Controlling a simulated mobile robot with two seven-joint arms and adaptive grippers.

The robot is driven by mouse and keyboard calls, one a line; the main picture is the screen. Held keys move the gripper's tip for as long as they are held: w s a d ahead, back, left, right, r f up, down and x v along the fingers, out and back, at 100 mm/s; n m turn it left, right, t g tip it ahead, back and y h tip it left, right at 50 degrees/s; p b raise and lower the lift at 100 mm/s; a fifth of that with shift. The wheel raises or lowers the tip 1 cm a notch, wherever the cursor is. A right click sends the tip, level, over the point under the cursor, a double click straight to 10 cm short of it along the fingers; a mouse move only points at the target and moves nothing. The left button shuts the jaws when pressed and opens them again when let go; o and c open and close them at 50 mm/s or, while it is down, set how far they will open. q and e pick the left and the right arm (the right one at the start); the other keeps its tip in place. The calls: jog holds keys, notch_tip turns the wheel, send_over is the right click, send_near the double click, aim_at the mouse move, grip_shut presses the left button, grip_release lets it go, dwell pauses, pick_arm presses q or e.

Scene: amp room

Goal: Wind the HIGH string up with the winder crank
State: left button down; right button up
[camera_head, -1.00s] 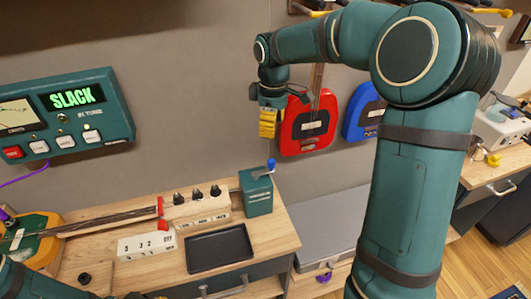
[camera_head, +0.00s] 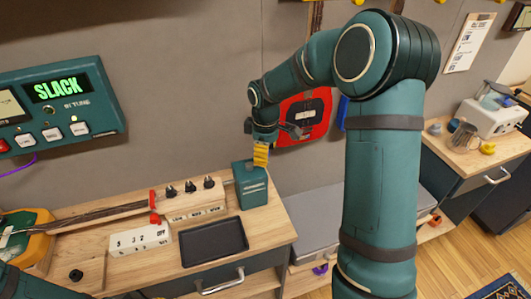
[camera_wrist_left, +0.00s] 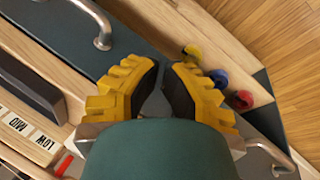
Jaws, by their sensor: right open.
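The teal winder box (camera_head: 251,186) stands at the right end of the wooden bench, right of the instrument's headstock (camera_head: 187,200) with its black pegs. The HIGH label (camera_head: 216,210) is below the right-hand peg. The crank's blue knob is hidden behind my right gripper. The display (camera_head: 58,88) reads SLACK.
A black tray (camera_head: 214,262) and a white block with numbers (camera_head: 140,240) lie on the bench front. A grey chest (camera_head: 318,205) stands right of the bench.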

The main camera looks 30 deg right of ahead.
grip_shut()
dwell(0.3)
jog(key=s+m, duration=0.1)
jog(key=m, duration=0.1)
jog(key=s+a+m, duration=0.1)
jog(key=m, duration=0.2)
jog(key=shift+p, duration=0.3)
jog(key=m, duration=0.1)
jog(key=s+a+m, duration=0.1)
jog(key=m, duration=0.1)
jog(key=shift+a, duration=0.1)
jog(key=shift+s+a+m+p, duration=0.15)
jog(key=shift+a+m+p, duration=0.15)
jog(key=shift+m, duration=0.65)
jog(key=shift+s+a+m+p, duration=0.2)
jog(key=shift+a+m, duration=0.15)
jog(key=shift+m, duration=0.6)
